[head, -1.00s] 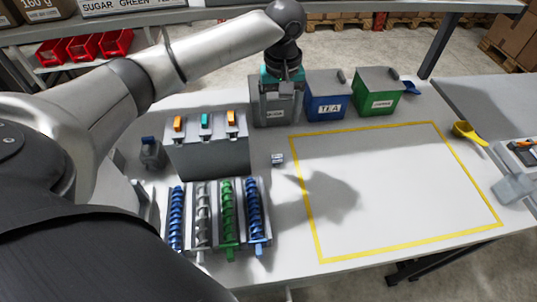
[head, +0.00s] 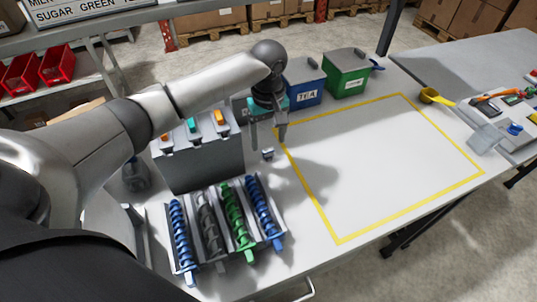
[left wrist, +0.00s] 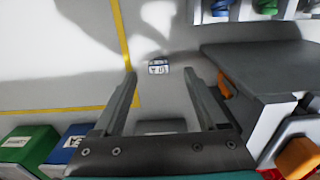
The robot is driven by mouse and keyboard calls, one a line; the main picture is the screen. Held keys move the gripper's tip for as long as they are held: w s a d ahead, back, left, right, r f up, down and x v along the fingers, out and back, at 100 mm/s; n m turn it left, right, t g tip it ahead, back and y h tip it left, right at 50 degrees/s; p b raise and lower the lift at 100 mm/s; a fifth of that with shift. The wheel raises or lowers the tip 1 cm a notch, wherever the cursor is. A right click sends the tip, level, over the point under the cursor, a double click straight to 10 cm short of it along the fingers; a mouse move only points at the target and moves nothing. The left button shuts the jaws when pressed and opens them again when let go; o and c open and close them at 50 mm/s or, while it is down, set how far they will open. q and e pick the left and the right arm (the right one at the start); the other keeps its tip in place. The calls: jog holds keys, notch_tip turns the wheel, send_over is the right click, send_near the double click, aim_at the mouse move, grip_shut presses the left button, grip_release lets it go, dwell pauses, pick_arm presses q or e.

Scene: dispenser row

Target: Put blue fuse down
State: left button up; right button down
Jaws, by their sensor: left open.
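A small fuse block (head: 267,154) sits on the white table, just right of the grey box with coloured switches. In the left wrist view the fuse (left wrist: 158,68) shows a white label with blue marks and a dark end. My left gripper (head: 268,142) is open and points down at the fuse. In the left wrist view the fingertips (left wrist: 159,76) stand apart on either side of the line to the fuse, with nothing between them. I cannot tell the exact height of the fingertips above the table. My right gripper is not in view.
The grey switch box (head: 205,163) stands left of the gripper. Blue, grey and green spiral dispensers (head: 237,218) stand in front. A blue TEA bin (head: 304,88) and green bin (head: 346,75) stand behind. The yellow-outlined area (head: 385,165) is clear. A yellow scoop (head: 433,96) lies beyond it.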

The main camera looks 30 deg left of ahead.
aim_at(268, 150)
pick_arm(q)
jog(key=f, duration=0.2)
jog(key=f+b, duration=0.1)
jog(key=f, duration=0.2)
jog(key=shift+w+a+f, duration=0.1)
jog(key=shift+w+f, duration=0.1)
jog(key=shift+f, duration=0.15)
grip_shut()
dwell(0.3)
